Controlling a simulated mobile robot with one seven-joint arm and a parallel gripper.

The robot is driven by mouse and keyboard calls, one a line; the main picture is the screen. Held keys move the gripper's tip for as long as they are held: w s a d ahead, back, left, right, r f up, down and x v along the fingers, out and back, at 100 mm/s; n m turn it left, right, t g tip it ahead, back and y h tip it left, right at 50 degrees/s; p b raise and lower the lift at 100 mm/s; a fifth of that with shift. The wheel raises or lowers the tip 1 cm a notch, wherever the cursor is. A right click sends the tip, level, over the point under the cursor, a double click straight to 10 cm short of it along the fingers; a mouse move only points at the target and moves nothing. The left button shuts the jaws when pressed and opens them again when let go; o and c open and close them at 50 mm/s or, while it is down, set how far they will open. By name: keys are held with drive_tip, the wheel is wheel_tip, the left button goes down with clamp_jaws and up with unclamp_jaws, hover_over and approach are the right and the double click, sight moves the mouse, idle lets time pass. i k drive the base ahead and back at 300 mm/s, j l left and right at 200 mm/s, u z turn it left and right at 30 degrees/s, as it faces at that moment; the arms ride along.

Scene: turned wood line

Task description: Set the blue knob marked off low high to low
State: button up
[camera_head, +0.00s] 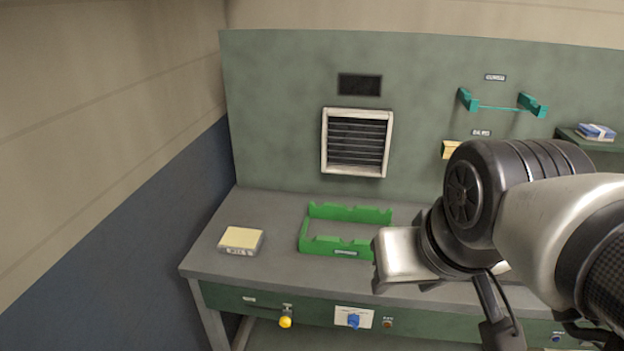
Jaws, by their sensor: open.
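The blue knob (353,321) sits on a white plate (341,314) on the green front panel under the bench top. The marks on the plate are too small to read, so its setting cannot be told. My gripper (503,334) is at the lower right, to the right of the knob and apart from it. Its dark fingers are partly cut off by the lower edge and partly hidden by my arm. It is open, and nothing shows held in it.
A yellow knob (285,322) is left of the blue one, a small brown button (387,323) right beside it. A green open frame (346,248) and a cream-topped box (241,239) lie on the grey bench (283,222). My arm hides the bench's right part.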

sight(353, 320)
drive_tip(key=j+z, duration=0.35)
drive_tip(key=j, duration=0.15)
drive_tip(key=j+z, duration=0.35)
drive_tip(key=j, duration=0.2)
drive_tip(key=j+u, duration=0.25)
